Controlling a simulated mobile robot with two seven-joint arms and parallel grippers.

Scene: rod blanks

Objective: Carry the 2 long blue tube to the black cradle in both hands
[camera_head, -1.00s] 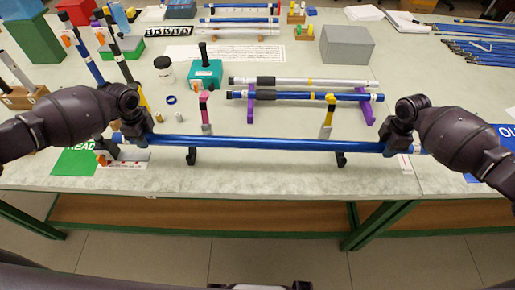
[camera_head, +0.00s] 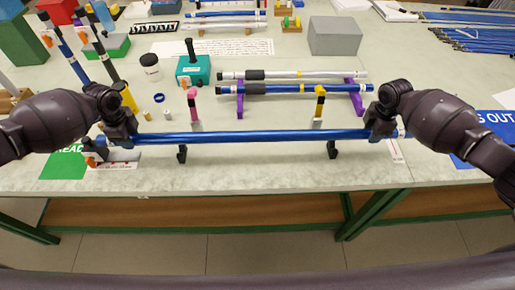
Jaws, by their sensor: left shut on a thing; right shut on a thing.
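A long blue tube (camera_head: 250,136) lies level across the front of the bench, held near both ends. My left gripper (camera_head: 118,138) is shut on its left end. My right gripper (camera_head: 380,134) is shut on its right end. The black cradle shows as two dark supports, a left one (camera_head: 182,154) and a right one (camera_head: 332,150), directly below the tube in the picture. I cannot tell whether the tube touches them. Another blue tube (camera_head: 280,89), with a black band, lies behind on a purple cradle (camera_head: 240,104).
A silver tube (camera_head: 310,74) also lies on the purple cradle. A pink-topped post (camera_head: 193,104) and a yellow-and-black-topped post (camera_head: 319,106) stand just behind the held tube. A teal box (camera_head: 192,71) and a grey block (camera_head: 335,36) stand further back. A green sign (camera_head: 63,165) lies at left.

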